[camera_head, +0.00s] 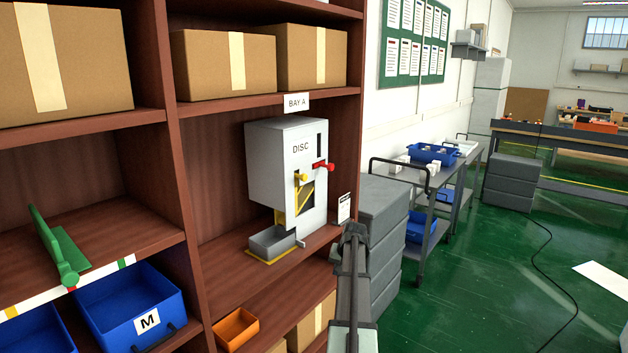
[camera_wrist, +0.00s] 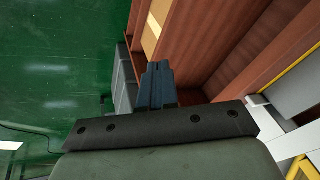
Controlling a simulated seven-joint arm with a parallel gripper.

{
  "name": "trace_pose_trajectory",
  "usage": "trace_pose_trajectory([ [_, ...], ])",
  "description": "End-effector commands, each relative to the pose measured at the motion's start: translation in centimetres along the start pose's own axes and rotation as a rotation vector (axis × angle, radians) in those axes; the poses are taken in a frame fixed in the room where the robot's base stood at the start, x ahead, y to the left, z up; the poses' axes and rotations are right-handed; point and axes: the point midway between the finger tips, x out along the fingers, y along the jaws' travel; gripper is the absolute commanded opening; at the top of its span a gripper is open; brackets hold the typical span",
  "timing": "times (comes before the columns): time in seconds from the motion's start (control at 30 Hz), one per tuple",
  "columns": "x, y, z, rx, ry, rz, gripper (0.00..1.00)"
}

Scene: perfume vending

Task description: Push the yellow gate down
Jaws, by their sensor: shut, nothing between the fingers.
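The white dispenser labelled DISC (camera_head: 282,170) stands on a brown shelf under a BAY A sign. On its front, a yellow knob (camera_head: 302,177) sits above a dark opening with yellow framing and a yellow diagonal piece, which looks like the gate. A red handle (camera_head: 323,166) is just right of and above the knob. My gripper (camera_head: 354,235) is in front of the shelf, right of the dispenser and lower than the knob, apart from both. In the wrist view its fingers (camera_wrist: 157,85) are together and empty. The gate cannot be clearly made out in the wrist view.
A grey tray (camera_head: 272,242) sits below the dispenser. A small sign (camera_head: 344,208) stands at the shelf edge near my gripper. Grey drawers (camera_head: 390,225) are behind it. An orange bin (camera_head: 235,328) is on the lower shelf. Open green floor (camera_head: 490,290) lies right.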

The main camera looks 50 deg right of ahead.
Motion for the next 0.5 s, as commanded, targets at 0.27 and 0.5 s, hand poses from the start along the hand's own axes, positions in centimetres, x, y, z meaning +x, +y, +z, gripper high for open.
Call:
trace_pose_trajectory([
  [0.27,-11.8,1.7,-12.3,0.045,0.113,-0.118,0.00],
  [0.5,-22.0,-0.1,-20.4,0.016,0.169,-0.259,0.00],
])
